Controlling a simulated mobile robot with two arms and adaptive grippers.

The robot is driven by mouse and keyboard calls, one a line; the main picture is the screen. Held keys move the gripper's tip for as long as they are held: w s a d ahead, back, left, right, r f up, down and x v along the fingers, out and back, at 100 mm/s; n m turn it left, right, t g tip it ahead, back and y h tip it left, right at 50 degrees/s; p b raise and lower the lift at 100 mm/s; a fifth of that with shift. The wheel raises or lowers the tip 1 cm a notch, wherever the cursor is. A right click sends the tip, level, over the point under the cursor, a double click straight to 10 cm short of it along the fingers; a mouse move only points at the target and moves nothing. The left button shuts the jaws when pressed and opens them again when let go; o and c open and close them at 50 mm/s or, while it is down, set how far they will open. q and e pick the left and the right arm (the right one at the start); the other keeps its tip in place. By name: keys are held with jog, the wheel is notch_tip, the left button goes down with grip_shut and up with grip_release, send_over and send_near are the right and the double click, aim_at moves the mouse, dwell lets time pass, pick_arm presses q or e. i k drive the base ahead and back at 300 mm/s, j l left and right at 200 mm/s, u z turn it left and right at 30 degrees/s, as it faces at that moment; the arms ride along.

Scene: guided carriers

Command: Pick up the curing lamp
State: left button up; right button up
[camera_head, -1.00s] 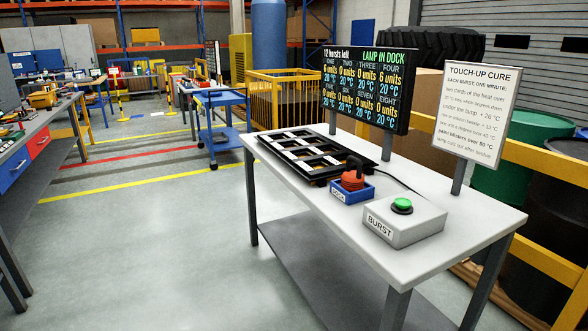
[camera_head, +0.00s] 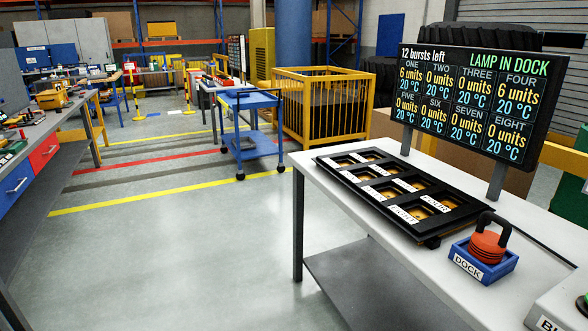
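The curing lamp (camera_head: 487,246) is a red-orange ribbed body with a black arched handle. It sits in a small blue tray labelled DOCK (camera_head: 482,266) on the white-topped table (camera_head: 382,259), at the right of the head view. The screen (camera_head: 472,98) behind it reads LAMP IN DOCK and 12 bursts left. Neither of my grippers shows in the view.
A black frame with several labelled cells (camera_head: 402,192) lies left of the dock. A grey box (camera_head: 565,305) is cut off at the lower right. Signboard posts rise behind. A blue cart (camera_head: 250,142) and yellow cage (camera_head: 322,105) stand beyond; the floor left of the table is clear.

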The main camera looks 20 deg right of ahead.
aim_at(489, 247)
jog(key=i+j+z, duration=0.1)
jog(key=i+z, duration=0.2)
jog(key=z, duration=0.15)
jog(key=i+j+z, duration=0.15)
jog(key=z, duration=0.3)
jog(key=i+j+z, duration=0.3)
jog(key=z, duration=0.15)
jog(key=i+j+z, duration=0.2)
jog(key=j+z, duration=0.2)
